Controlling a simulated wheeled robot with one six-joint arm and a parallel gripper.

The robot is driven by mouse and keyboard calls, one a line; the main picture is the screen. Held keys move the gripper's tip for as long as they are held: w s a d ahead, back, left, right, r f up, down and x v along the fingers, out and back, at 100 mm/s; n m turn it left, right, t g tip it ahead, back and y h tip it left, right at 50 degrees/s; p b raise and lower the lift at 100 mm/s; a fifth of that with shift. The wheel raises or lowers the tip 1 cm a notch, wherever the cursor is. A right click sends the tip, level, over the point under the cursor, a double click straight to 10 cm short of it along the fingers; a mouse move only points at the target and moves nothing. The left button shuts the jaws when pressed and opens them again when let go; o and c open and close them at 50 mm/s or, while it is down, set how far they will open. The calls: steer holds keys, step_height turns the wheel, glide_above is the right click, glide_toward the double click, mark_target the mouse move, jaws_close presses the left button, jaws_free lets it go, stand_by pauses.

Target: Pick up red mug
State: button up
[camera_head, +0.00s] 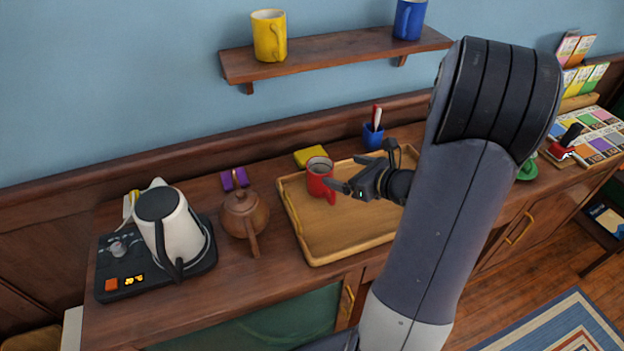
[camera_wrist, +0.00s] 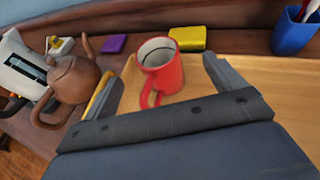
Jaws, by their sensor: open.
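The red mug (camera_head: 318,176) stands upright at the back left of a wooden tray (camera_head: 328,256) on the sideboard. Its handle points toward the front of the tray. In the wrist view the red mug (camera_wrist: 162,68) is just ahead of my gripper, roughly between the two fingers, with its handle toward me. My gripper (camera_head: 340,186) is open and empty, reaching in from the right over the tray. Its fingers also show in the wrist view (camera_wrist: 163,80). I cannot tell whether a finger touches the mug.
A brown clay teapot (camera_head: 245,214) and a white kettle (camera_head: 170,228) stand left of the tray. A yellow block (camera_head: 311,156) and a blue pen cup (camera_head: 373,136) are behind it. A wall shelf (camera_head: 335,52) holds a yellow mug (camera_head: 269,36) and a blue mug (camera_head: 409,19).

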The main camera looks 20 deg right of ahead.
mark_target(312, 164)
steer(key=shift+s+a+f+p+x, duration=0.1)
steer(key=shift+p+x, duration=0.05)
steer(key=shift+x, duration=1.35)
steer(key=shift+s+a+f+p+x, duration=0.1)
steer(key=shift+p+x, duration=0.1)
steer(key=shift+x, duration=1.25)
steer(key=shift+s+a+p+x, duration=0.1)
steer(key=shift+a+p+x, duration=0.05)
steer(key=shift+x, duration=1.35)
steer(key=shift+c, duration=0.6)
steer(key=c, duration=1.1)
